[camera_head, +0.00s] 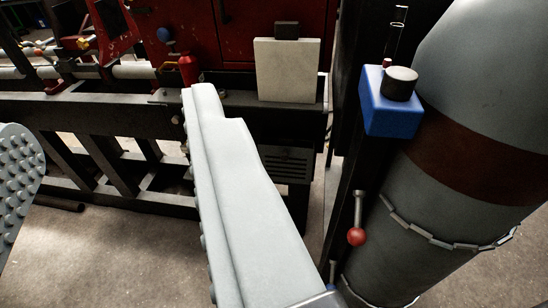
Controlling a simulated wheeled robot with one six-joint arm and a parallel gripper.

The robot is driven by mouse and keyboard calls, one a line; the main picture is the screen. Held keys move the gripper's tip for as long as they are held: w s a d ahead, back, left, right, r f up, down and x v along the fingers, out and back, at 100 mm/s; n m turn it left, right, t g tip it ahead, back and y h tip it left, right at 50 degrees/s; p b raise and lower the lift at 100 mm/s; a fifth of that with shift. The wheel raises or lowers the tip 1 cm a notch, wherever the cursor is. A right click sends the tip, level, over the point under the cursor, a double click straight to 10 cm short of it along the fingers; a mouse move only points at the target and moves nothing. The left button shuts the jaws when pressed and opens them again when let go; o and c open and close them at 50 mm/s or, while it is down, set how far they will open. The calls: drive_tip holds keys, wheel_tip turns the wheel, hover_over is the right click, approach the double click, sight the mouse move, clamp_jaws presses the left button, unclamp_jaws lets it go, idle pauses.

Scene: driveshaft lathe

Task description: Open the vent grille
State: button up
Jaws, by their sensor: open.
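The vent grille (287,163) looks to be the dark slatted panel low on the machine, right of the picture's middle. Its left part is hidden behind one finger of my gripper, and I cannot make out a handle. It looks closed, but it is too dark to be sure. My gripper (110,112) is open and empty, with its pale studded fingers wide apart. The right finger is large and crosses the middle of the picture; the left one shows only partly at the left edge. The grille lies beyond the right finger.
A grey tank (400,240) with a brown band and chain stands close at right. Beside it are a blue box (390,118) and a red-balled lever (357,236). The red lathe (235,30), a white panel (286,75) and a dark frame (90,110) stand behind.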

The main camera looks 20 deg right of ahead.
drive_tip(key=w+d+f+m+h, duration=0.1)
drive_tip(key=w+d+f+m, duration=0.1)
drive_tip(key=w+f, duration=0.85)
drive_tip(key=m+g+h, duration=0.2)
drive_tip(key=m+h, duration=0.1)
drive_tip(key=h, duration=0.5)
approach(284, 159)
drive_tip(key=x, duration=0.8)
drive_tip(key=shift+d, duration=0.1)
clamp_jaws()
